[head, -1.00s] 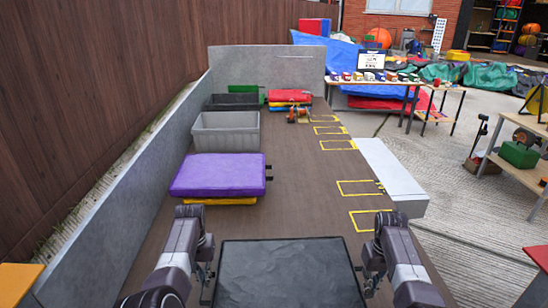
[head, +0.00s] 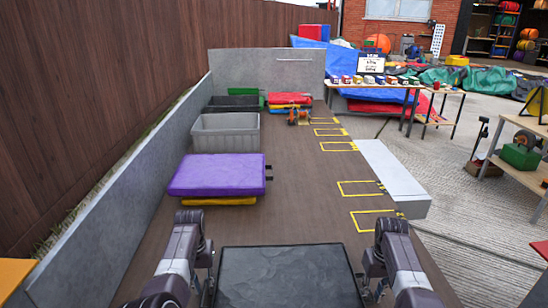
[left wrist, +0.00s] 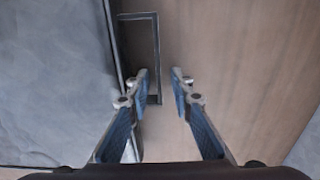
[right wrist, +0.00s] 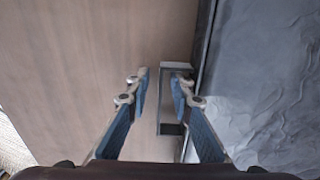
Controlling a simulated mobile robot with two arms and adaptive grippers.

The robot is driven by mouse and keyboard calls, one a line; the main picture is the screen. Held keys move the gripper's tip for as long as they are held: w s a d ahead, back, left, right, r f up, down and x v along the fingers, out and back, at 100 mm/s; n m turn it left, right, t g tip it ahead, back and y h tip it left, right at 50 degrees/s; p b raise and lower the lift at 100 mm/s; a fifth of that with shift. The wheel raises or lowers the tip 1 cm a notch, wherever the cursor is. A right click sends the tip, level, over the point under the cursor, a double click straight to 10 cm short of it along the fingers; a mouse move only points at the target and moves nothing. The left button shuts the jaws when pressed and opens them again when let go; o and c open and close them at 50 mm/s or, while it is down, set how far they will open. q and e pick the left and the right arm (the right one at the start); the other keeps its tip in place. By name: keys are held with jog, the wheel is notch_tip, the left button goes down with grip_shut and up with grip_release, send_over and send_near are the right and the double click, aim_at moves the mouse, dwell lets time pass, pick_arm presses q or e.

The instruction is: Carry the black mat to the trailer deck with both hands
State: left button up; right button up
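The black mat (head: 288,278) lies flat at the bottom middle of the head view, its near part cut off. My left gripper (head: 207,282) is at its left side and my right gripper (head: 372,288) at its right side. In the left wrist view my left gripper (left wrist: 161,75) is open, with the bar of a dark loop handle (left wrist: 157,45) between its fingertips. In the right wrist view my right gripper (right wrist: 159,75) is open around the matching handle (right wrist: 172,129). Neither gripper is closed on a handle. The brown trailer deck (head: 305,200) stretches ahead.
A purple mat (head: 215,175) on a yellow one lies left on the deck. Behind it are a grey bin (head: 225,134) and a red mat stack (head: 290,99). A grey wall (head: 130,170) runs along the left.

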jog(key=shift+a, duration=0.1)
